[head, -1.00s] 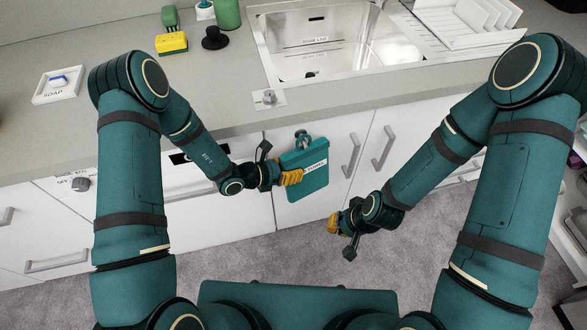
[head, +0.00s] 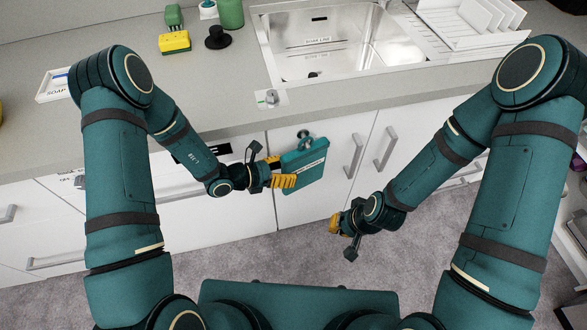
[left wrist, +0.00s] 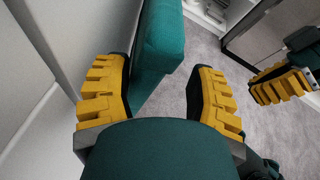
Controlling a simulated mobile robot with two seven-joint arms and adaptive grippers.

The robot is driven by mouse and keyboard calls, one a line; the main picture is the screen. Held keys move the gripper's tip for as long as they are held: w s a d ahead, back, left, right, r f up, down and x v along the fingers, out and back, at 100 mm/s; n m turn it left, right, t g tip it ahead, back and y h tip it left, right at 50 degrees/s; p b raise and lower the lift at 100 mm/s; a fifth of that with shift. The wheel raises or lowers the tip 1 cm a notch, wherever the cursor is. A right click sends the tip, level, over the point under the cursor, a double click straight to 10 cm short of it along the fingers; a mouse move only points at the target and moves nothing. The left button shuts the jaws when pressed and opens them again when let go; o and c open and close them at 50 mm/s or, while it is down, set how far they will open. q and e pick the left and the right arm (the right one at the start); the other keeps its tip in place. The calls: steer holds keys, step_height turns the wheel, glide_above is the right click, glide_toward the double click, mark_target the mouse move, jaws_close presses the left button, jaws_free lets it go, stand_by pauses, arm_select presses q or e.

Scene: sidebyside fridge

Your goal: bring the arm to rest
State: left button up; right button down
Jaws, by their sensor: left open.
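My left gripper (head: 278,173) is in front of the white cabinet doors, just left of a teal towel (head: 304,166) that hangs from a hook on the door. In the left wrist view, its two yellow fingers (left wrist: 160,95) are spread apart. The teal towel (left wrist: 160,40) shows there beyond and between the fingers, and nothing is clearly gripped. My right gripper (head: 335,222) hangs low over the grey floor, away from the cabinets; its fingers are too small in the head view to judge. It also shows at the right of the left wrist view (left wrist: 282,85).
A sink (head: 320,45), dish rack (head: 470,20), yellow sponge (head: 174,42) and soap dish (head: 52,88) are on the counter. Door handles (head: 353,157) stick out right of the towel. The carpet (head: 270,255) is clear.

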arm_select(q)
steer(key=shift+v, duration=2.35)
steer(key=s+f+m+g+y, duration=0.2)
steer(key=s+m+y, duration=0.2)
steer(key=m, duration=0.8)
steer(key=s+f+m+g+y, duration=0.2)
steer(key=s+m, duration=0.6)
steer(key=m, duration=0.4)
steer(key=shift+s+a+f+m+g+y, duration=0.25)
steer(key=shift+f+y, duration=0.4)
steer(key=shift+y, duration=0.35)
